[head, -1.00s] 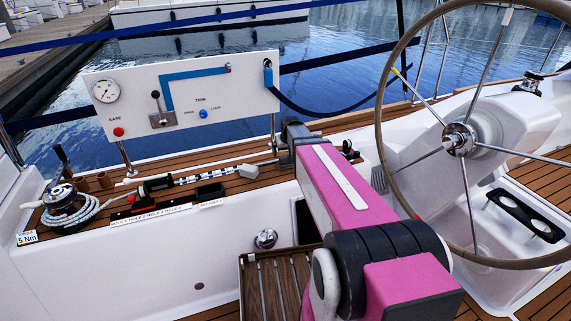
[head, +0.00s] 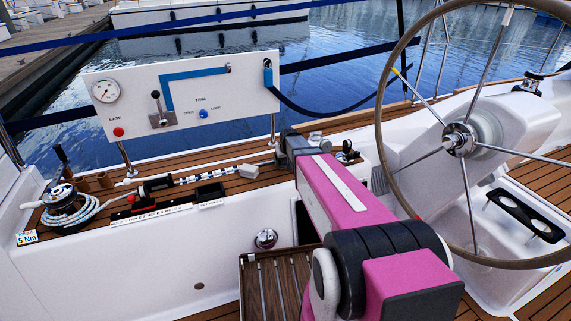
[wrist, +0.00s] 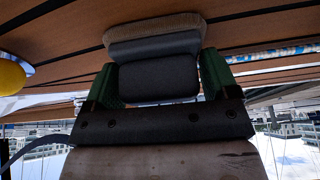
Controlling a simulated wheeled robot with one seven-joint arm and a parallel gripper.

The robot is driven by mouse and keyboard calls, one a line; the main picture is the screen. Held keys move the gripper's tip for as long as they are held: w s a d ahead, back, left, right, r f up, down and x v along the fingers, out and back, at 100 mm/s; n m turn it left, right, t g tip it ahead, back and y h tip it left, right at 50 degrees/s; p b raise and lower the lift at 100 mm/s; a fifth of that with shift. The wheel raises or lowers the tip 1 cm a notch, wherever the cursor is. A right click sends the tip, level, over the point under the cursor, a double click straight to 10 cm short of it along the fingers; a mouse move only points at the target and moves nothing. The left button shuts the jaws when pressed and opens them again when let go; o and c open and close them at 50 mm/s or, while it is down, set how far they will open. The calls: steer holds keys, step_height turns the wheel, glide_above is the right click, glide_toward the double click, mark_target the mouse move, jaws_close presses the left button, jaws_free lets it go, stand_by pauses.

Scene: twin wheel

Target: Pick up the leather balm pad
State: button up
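In the wrist view a pad with a dark grey block and a tan, felt-like edge (wrist: 155,32) lies against the brown planked surface; I take it to be the leather balm pad. The green fingers of my gripper (wrist: 160,82) stand on either side of its grey block, very close to it. Whether they press on it or leave a thin gap cannot be told. In the head view my pink arm reaches to the teak side deck (head: 235,165), and its dark wrist (head: 300,147) hides the fingertips and the pad.
A white control panel (head: 185,95) stands behind the deck. The steering wheel (head: 381,110) is to the right. A yellow round thing (wrist: 11,75) shows left in the wrist view.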

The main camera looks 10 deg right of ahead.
steer(key=c, duration=0.4)
steer(key=shift+o, duration=0.2)
steer(key=shift+r, duration=0.5)
steer(key=r, duration=0.3)
steer(key=shift+s+a+r, duration=0.15)
steer(key=shift+a+r, duration=0.05)
steer(key=shift+r, duration=0.1)
steer(key=s+a+r, duration=0.3)
steer(key=a+r, duration=0.3)
steer(key=a, duration=0.4)
steer(key=shift+s+a+r, duration=0.2)
steer(key=shift+a, duration=0.1)
steer(key=shift+o, duration=0.4)
